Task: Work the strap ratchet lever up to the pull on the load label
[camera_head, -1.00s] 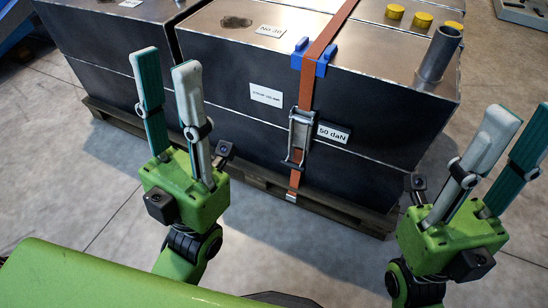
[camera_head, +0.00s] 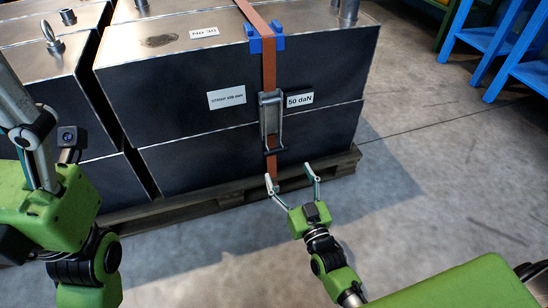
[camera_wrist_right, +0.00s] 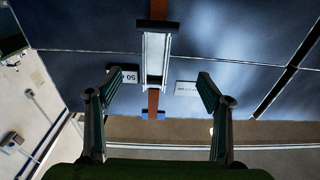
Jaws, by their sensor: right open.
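The strap ratchet (camera_head: 271,116), a grey metal buckle with a dark lower end, sits on the orange strap (camera_head: 268,70) down the front of the dark crate (camera_head: 185,125). The load label (camera_head: 299,99), white and reading 50 daN, is right of it. My right gripper (camera_head: 291,172) is open and empty, below and slightly right of the ratchet, apart from it. In the right wrist view the ratchet (camera_wrist_right: 156,58) appears between the spread fingers, farther off. My left gripper (camera_head: 30,130) is at the left edge, its fingertips cut off.
Another white label (camera_head: 227,97) is left of the ratchet. A blue corner protector (camera_head: 265,38) holds the strap at the crate's top edge. The crate stands on a wooden pallet (camera_head: 225,194). Blue benches (camera_head: 490,45) stand at the back right. The floor right of the pallet is clear.

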